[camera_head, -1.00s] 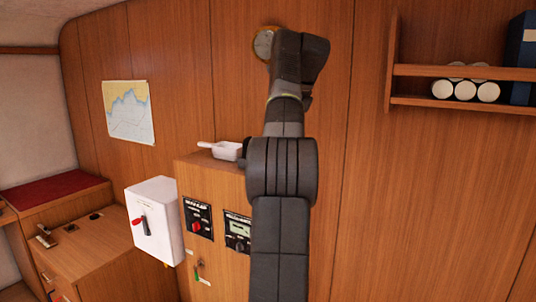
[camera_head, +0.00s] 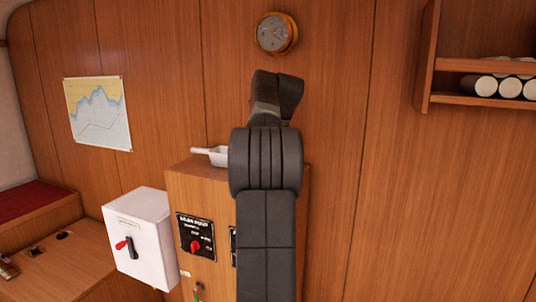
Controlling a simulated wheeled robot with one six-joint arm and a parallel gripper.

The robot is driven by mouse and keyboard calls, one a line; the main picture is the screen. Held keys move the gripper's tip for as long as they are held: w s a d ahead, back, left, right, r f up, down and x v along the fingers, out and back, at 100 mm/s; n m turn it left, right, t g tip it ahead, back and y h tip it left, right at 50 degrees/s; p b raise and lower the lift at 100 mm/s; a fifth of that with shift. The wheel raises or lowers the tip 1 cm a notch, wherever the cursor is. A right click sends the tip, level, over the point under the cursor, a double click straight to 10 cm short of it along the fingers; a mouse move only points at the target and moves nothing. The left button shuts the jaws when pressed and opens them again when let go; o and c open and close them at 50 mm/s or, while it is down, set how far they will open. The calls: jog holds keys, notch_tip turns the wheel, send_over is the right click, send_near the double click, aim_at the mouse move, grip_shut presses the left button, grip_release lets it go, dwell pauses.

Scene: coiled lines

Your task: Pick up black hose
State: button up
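No black hose shows in the head view. My dark arm stands upright in the middle of the view, in front of a wooden cabinet (camera_head: 205,182). The end of my arm points away from the camera, and my gripper is hidden behind the arm links. I cannot tell whether it is open or shut, or whether it holds anything.
A white scoop (camera_head: 213,154) lies on the cabinet top. A white switch box (camera_head: 140,238) with a red knob stands left of a black panel (camera_head: 196,237). A round brass gauge (camera_head: 275,34), a chart (camera_head: 97,112) and a shelf (camera_head: 480,100) with white rolls are on the wall.

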jog(key=shift+f, duration=0.1)
jog(key=shift+c, duration=0.4)
grip_shut()
jog(key=shift+r, duration=0.95)
notch_tip(320, 180, up, 2)
jog(key=s+d+b, duration=0.4)
jog(key=s+d, duration=0.8)
jog(key=s, duration=0.1)
jog(key=shift+s+f, duration=0.15)
